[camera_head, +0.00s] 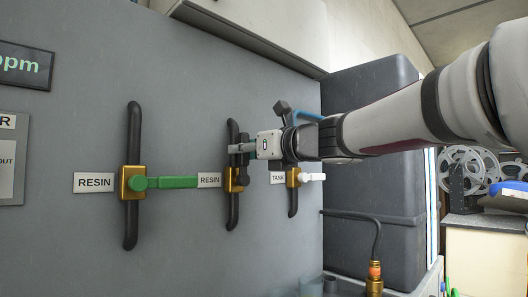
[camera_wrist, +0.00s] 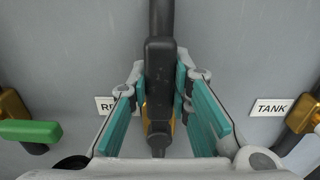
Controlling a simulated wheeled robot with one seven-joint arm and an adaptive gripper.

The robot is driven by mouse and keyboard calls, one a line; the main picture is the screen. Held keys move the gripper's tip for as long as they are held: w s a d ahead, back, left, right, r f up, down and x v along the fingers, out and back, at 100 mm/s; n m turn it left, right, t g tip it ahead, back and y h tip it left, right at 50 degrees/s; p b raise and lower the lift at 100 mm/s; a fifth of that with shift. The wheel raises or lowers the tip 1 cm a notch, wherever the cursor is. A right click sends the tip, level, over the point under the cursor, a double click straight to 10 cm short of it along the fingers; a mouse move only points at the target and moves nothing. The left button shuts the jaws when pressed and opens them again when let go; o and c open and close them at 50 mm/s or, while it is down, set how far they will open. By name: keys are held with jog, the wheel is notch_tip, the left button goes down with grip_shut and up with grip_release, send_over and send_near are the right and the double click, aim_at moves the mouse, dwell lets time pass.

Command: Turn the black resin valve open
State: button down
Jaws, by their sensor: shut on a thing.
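The black resin valve has a black handle (camera_wrist: 160,68) and a brass body (camera_head: 231,181); it is the middle valve on the grey panel, beside a RESIN label (camera_head: 209,180). Its handle stands upright, in line with the black vertical pipe. My gripper (camera_head: 240,149) reaches in from the right and is shut on the black handle. In the wrist view the teal finger pads (camera_wrist: 160,88) flank the handle on its left and right. In the head view my fingers hide part of the handle.
To the left, a brass valve with a green handle (camera_head: 178,183) lies horizontal by another RESIN label (camera_head: 94,183). To the right, a TANK valve has a white handle (camera_head: 312,177). A dark tank (camera_head: 372,165) stands beside the panel's right edge, behind my arm.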

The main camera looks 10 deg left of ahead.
jog(key=shift+f, duration=0.1)
jog(key=c, duration=1.4)
grip_release()
jog(key=shift+c, duration=0.2)
jog(key=v, duration=1.2)
